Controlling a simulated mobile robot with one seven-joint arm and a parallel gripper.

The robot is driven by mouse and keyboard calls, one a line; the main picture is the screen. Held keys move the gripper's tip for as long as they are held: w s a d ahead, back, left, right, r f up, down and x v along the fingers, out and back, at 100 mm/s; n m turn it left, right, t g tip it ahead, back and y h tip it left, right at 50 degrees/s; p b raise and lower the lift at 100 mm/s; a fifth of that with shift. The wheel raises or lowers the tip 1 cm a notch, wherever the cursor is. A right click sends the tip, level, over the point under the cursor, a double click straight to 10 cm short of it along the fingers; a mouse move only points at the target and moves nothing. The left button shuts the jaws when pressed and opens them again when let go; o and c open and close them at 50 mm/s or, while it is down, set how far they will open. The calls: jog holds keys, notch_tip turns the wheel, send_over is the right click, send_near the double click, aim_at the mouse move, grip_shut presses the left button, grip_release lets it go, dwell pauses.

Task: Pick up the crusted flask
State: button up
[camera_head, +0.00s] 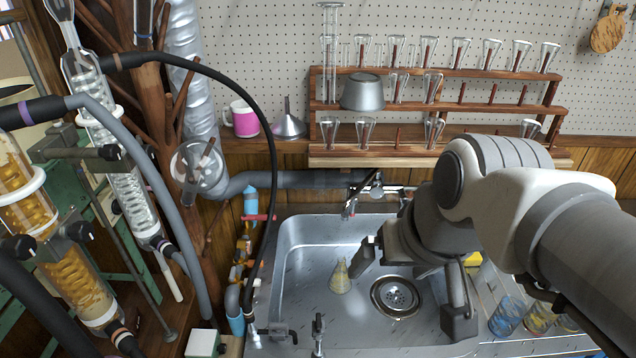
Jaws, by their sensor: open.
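The crusted flask, a small conical glass flask (340,279) with a yellowish coating, stands upright in the sink basin, left of the drain. My gripper (411,287) is over the right part of the basin, with its fingers spread wide and nothing seen between them. The flask is just left of the nearer-left finger, outside the jaws. I cannot tell whether they touch; a narrow gap seems to show. My arm comes in from the right and hides the basin's right back part.
The metal sink (300,240) has a round drain (396,297) and a faucet (368,188) at its back. Glassware with blue and yellow contents (508,314) stands right of the sink. Wooden racks (440,155) hold glassware behind. A black hose (262,110) and condensers (122,170) are left.

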jog(key=w+a+f+m+y+b, duration=0.35)
jog(key=w+f+m, duration=0.35)
jog(key=w+f, duration=0.25)
jog(key=w+a+f+m+y+b, duration=0.2)
jog(key=w+f+m+y+b, duration=0.3)
jog(key=w+f, duration=0.5)
jog(key=m+t+h+b, duration=0.3)
jog(key=m+t+b, duration=0.35)
jog(key=m, duration=1.05)
send_near(344, 279)
jog(key=x, duration=1)
jog(key=shift+w+a, duration=0.15)
jog(key=shift+w, duration=0.1)
jog(key=shift+d+b+x, duration=0.15)
jog(key=shift+b+x, duration=0.45)
jog(key=shift+x, duration=0.75)
jog(key=shift+d+b+x, duration=0.15)
jog(key=shift+b+x, duration=0.4)
jog(key=shift+x, duration=0.8)
jog(key=shift+w, duration=0.1)
jog(key=c, duration=1.5)
